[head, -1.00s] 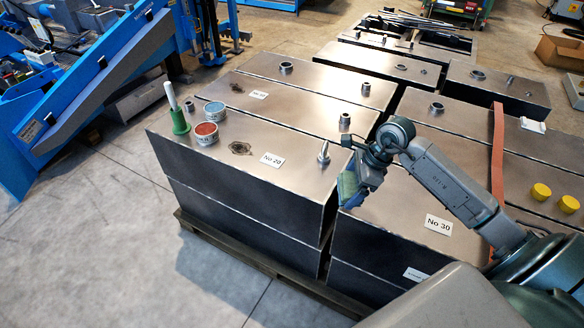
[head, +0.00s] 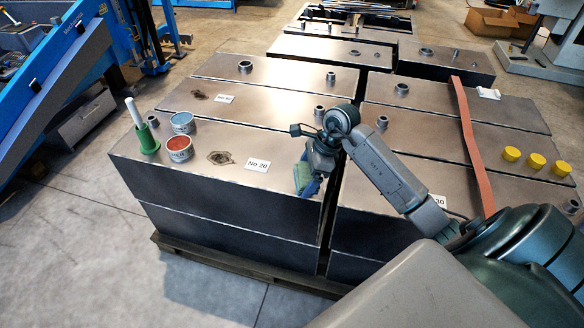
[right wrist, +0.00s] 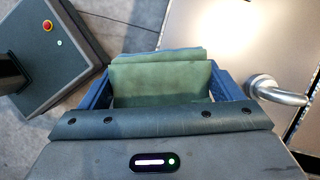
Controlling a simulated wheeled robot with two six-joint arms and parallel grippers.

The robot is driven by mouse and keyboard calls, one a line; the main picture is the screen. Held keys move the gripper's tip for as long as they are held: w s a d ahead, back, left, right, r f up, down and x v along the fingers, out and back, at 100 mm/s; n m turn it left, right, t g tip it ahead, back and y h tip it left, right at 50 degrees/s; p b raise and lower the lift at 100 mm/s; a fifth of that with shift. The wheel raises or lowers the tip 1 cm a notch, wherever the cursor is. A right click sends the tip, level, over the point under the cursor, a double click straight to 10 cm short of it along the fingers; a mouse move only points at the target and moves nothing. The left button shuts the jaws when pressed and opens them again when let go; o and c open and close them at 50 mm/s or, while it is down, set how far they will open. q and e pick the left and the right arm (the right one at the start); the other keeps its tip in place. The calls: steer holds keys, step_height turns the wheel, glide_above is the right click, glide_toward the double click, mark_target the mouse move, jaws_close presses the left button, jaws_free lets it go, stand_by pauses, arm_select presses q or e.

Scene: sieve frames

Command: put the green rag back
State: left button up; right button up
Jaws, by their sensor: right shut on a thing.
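My right gripper (head: 307,184) is shut on the green rag (head: 301,176), near the right end of the front tank labelled No 20. In the right wrist view the rag (right wrist: 160,82) shows as a folded green cloth between the two blue fingers. In the head view the rag is small and partly covered by the gripper. I cannot tell whether it touches the tank top. A bent metal fitting (right wrist: 276,92) is just right of the fingers in the wrist view. My left gripper is not in view.
The No 20 tank top (head: 225,185) carries a red tin (head: 176,150), a blue tin (head: 182,122) and a green holder (head: 148,140) with a white stick at its left end. A dark stain (head: 220,157) lies mid-top. An orange strap (head: 466,140) and yellow caps (head: 512,153) are on the right tanks.

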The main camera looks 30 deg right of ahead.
glide_above(287, 178)
steer(key=d, duration=0.1)
steer(key=shift+s+d+f, duration=0.2)
steer(key=shift+s+f, duration=0.1)
steer(key=shift+f, duration=0.1)
step_height(287, 178, down, 3)
steer(key=shift+r+p, duration=0.15)
steer(key=shift+p, duration=0.4)
steer(key=shift+f, duration=0.4)
steer(key=o, duration=0.8)
steer(key=shift+f, duration=0.1)
steer(key=shift+c, duration=0.2)
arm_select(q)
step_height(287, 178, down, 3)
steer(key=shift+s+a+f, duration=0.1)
